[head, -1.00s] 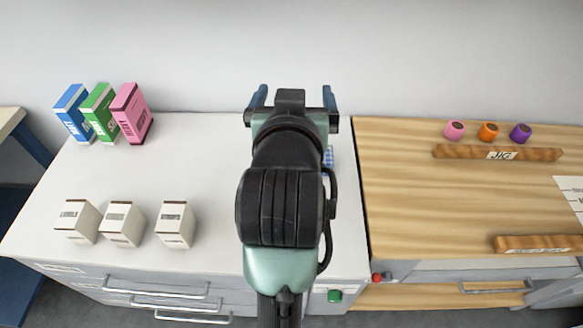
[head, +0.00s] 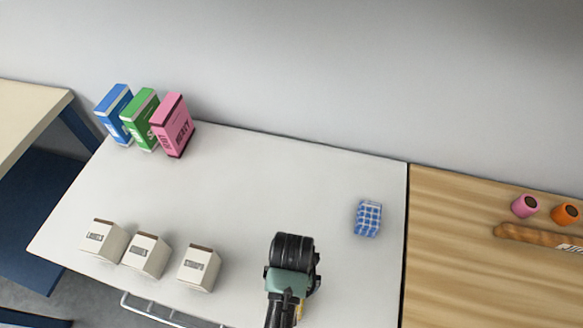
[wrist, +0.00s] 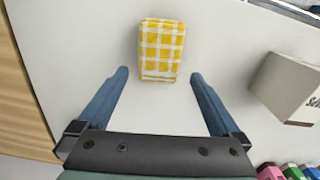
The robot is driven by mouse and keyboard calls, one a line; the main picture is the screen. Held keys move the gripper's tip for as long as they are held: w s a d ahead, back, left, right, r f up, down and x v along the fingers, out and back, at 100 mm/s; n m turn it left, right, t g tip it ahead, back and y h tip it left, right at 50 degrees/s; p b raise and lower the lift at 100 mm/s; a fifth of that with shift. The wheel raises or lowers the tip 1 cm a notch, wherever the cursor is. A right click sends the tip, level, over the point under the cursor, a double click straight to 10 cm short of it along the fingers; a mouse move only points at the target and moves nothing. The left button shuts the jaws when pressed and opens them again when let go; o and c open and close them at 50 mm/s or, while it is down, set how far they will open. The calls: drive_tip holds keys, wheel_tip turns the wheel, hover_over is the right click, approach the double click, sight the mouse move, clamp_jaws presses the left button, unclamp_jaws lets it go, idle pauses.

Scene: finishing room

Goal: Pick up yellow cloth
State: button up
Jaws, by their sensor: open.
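The yellow and white checked cloth (wrist: 161,50) lies folded on the white worktop in the wrist view. My gripper (wrist: 160,75) is open and empty, with its two blue fingers pointing towards the cloth. The cloth is centred between the finger lines, mostly beyond the tips; I cannot tell the height gap. In the head view my arm hides the gripper and most of the cloth; only a small yellow patch (head: 299,311) shows beside the arm.
A blue checked cloth (head: 368,218) lies on the white worktop (head: 270,185) near its right edge. White cartons, the nearest (head: 199,268), stand left of my arm. Blue (head: 115,115), green (head: 141,119) and pink (head: 172,126) boxes stand at back left. The worktop's middle is clear.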

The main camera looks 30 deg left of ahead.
drive_tip(key=f, duration=0.3)
drive_tip(key=s+f, duration=0.1)
drive_tip(key=shift+d+f+p, duration=0.25)
drive_tip(key=shift+f+p, duration=0.1)
drive_tip(key=shift+f, duration=0.35)
drive_tip(key=shift+c, duration=0.2)
drive_tip(key=c, duration=1.3)
drive_tip(key=shift+r, duration=5.05)
